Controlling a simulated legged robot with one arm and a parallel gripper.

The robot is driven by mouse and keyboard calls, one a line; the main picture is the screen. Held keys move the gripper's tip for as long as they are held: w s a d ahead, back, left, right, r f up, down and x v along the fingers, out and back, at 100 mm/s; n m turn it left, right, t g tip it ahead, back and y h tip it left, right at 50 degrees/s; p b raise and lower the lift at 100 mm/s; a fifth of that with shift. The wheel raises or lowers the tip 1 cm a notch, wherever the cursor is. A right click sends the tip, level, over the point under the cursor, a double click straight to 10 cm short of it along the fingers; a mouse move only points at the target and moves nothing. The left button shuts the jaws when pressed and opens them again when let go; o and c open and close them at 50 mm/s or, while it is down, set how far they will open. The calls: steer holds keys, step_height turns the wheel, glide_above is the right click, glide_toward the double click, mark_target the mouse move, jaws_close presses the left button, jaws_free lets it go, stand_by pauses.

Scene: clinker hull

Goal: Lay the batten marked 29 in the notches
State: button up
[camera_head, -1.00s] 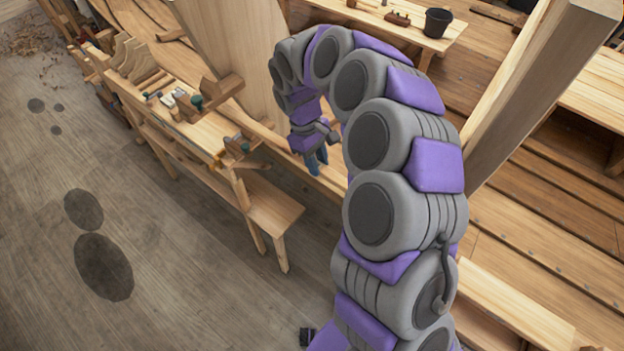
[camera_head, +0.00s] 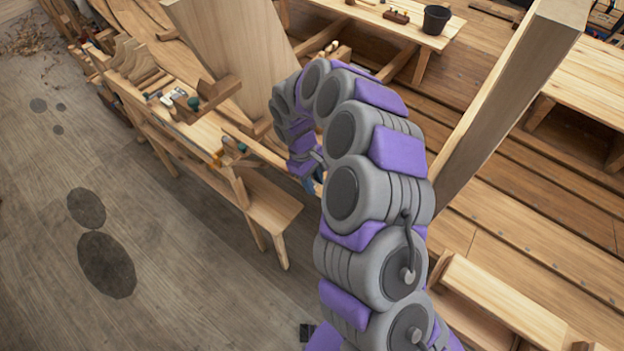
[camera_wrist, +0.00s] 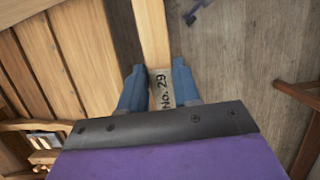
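The batten marked No. 29 (camera_wrist: 151,38) is a pale narrow strip in the wrist view. Its label (camera_wrist: 160,92) faces the camera between my two blue fingers. My gripper (camera_wrist: 159,80) has a finger against each long side of the batten, with no clear gap. The batten runs up out of the frame; its far end is hidden. In the head view my gripper (camera_head: 309,184) points down just right of the workbench, partly hidden by my arm. I cannot make out the notches in either view.
A workbench (camera_head: 265,197) with several tools stands left of my arm. A wide upright board (camera_head: 232,55) and a thick post (camera_head: 510,105) rise near it. A table with a black bucket (camera_head: 436,19) stands at the back. Grey floor (camera_head: 150,240) is clear at left.

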steer(key=o, duration=0.4)
steer(key=shift+w+a+f, duration=0.1)
steer(key=shift+w+a, duration=0.15)
steer(key=shift+a, duration=0.4)
steer(key=shift+o, duration=0.2)
steer(key=shift+a, duration=0.5)
steer(key=shift+d+r, duration=0.2)
steer(key=shift+r, duration=0.05)
steer(key=b+v, duration=0.1)
steer(key=v, duration=0.2)
steer(key=d+v, duration=0.1)
steer(key=v, duration=0.1)
steer(key=shift+w+r+b, duration=0.2)
steer(key=shift+r+b, duration=0.15)
steer(key=shift+r, duration=0.15)
steer(key=v, duration=0.5)
steer(key=shift+s+a+r+b, duration=0.1)
steer(key=shift+a+r+b, duration=0.15)
steer(key=shift+b, duration=0.15)
